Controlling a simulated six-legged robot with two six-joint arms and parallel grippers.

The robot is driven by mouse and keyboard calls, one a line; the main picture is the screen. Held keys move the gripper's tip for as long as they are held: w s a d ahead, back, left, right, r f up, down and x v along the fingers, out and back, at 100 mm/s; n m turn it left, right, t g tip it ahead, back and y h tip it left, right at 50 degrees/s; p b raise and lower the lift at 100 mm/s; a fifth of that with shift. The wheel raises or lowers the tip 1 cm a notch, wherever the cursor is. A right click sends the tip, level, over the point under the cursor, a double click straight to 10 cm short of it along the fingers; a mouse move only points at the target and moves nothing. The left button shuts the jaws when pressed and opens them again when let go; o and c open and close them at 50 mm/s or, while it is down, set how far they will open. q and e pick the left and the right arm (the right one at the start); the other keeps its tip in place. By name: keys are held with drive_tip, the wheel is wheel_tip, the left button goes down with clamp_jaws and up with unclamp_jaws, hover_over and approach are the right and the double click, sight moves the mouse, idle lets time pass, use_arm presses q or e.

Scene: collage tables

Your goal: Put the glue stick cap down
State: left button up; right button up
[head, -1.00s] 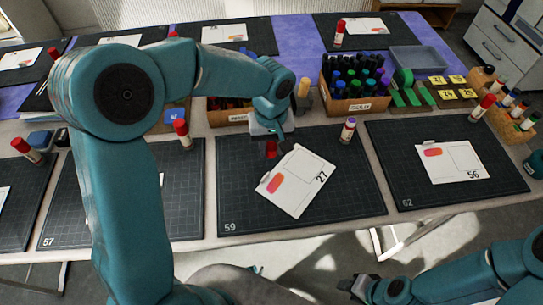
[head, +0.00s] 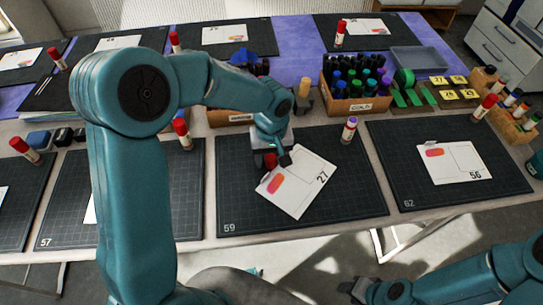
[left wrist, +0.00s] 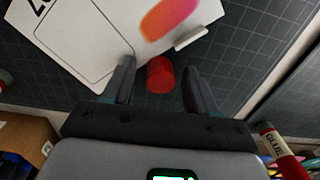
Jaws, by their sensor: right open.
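The red glue stick cap (head: 270,161) is at mat 59 (head: 235,205), by the left edge of the card marked 27 (head: 302,190). In the left wrist view the cap (left wrist: 160,75) sits between the two fingers of my left gripper (left wrist: 158,88), with a gap on both sides. My left gripper (head: 272,158) is open around it, low over the mat. The cap appears to rest on the mat, though its base is hard to see. My right gripper (head: 360,289) is open and empty at the bottom, away from the table.
A glue stick with a purple top (head: 348,130) stands at the mat's back right. A red-capped glue stick (head: 182,133) stands to the left. The front right of mat 59 is clear.

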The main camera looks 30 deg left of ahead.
sight(272, 159)
use_arm(q)
drive_tip(key=shift+r+p, duration=0.35)
wheel_tip(272, 159, up, 12)
drive_tip(key=p, duration=0.1)
idle(0.5)
